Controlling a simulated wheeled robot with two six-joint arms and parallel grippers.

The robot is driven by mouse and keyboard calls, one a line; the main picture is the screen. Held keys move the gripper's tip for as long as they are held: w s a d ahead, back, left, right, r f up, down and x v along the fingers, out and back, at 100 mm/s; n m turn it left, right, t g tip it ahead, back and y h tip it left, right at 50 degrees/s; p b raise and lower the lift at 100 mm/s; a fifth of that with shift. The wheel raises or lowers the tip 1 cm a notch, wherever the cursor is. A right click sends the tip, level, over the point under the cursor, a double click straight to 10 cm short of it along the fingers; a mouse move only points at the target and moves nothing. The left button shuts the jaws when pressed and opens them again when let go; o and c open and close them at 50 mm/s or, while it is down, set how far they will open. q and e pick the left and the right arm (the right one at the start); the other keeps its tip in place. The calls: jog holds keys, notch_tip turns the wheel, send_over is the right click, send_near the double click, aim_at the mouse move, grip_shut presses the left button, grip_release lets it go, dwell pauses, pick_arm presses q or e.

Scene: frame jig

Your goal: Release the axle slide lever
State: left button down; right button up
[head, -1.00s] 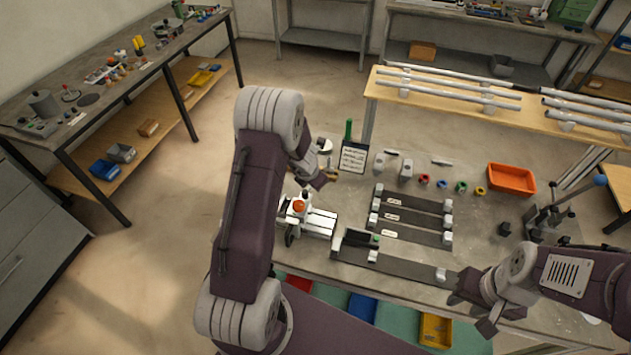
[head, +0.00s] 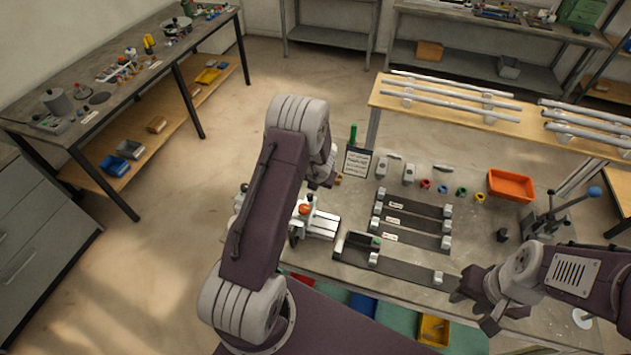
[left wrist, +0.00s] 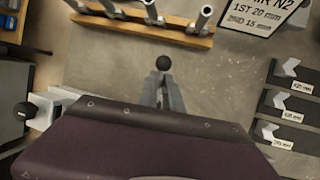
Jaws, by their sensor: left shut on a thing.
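In the left wrist view my left gripper (left wrist: 163,92) points away over the bench, its fingers close together. They are shut on a lever whose black ball knob (left wrist: 163,63) shows just beyond the fingertips. In the head view my left arm hides most of this gripper and the lever. A white slide fixture (head: 320,226) with an orange knob (head: 305,210) stands on the bench right of that arm. A second black knob (left wrist: 25,110) sits on a white part at the left of the wrist view. My right gripper (head: 478,306) appears open and empty near the bench's front edge.
Dark rails with grey end blocks (head: 412,228) lie across the bench (head: 470,215). A sign (head: 356,162), coloured rings and an orange bin (head: 511,185) stand behind them. A press with a blue-ball lever (head: 594,192) is at the right. A wooden rack holds rods (left wrist: 145,27).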

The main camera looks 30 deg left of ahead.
pick_arm(q)
jog(key=shift+w+a+r, duration=0.1)
jog(key=shift+w+r, duration=0.1)
jog(key=c, duration=1.8)
grip_release()
jog(key=shift+s, duration=0.1)
jog(key=shift+f, duration=0.1)
jog(key=p+v, duration=0.2)
jog(key=v, duration=0.7)
jog(key=shift+s, duration=0.1)
